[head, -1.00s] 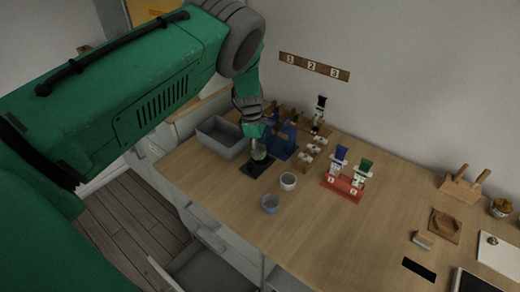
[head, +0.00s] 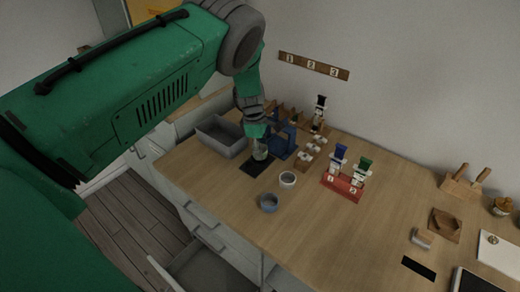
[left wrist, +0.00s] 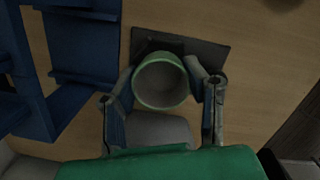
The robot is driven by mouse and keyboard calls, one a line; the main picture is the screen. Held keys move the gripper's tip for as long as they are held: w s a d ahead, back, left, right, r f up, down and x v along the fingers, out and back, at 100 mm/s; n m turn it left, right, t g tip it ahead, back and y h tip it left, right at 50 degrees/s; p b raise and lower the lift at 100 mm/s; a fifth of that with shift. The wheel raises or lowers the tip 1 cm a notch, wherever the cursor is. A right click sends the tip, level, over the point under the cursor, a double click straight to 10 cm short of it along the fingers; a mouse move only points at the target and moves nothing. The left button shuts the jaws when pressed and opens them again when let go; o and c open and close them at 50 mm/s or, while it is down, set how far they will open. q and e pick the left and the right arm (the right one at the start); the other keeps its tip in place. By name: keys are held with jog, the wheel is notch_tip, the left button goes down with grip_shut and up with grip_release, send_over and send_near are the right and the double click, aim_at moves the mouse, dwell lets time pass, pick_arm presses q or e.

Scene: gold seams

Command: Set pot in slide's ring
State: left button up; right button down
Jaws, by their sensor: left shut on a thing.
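A small pot with a pale green rim and grey inside (left wrist: 161,82) is between the two fingers of my left gripper (left wrist: 166,88), which is shut on it. In the head view the pot (head: 261,153) shows small under the left gripper (head: 260,143), over or at the back edge of a dark square pad (head: 253,169). A blue stand (head: 284,143) is close to the right of the gripper; it also shows at the left of the left wrist view (left wrist: 85,75). I cannot make out which part is the slide's ring. My right gripper is out of view.
A white cup (head: 288,180) and a blue-grey cup (head: 269,203) stand in front of the pad. A grey bin (head: 222,137) is to the left. A red rack (head: 343,186) with blue and green-topped pieces stands to the right. The table's front middle is clear.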

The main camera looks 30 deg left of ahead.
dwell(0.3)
pick_arm(q)
jog(key=shift+a+f+b, duration=0.15)
jog(key=shift+f+b, duration=0.25)
jog(key=shift+d+f, duration=0.2)
jog(key=shift+d, duration=0.2)
jog(key=shift+a+b, duration=0.15)
jog(key=shift+b, duration=0.2)
dwell(0.6)
jog(key=shift+f, duration=0.25)
dwell(0.4)
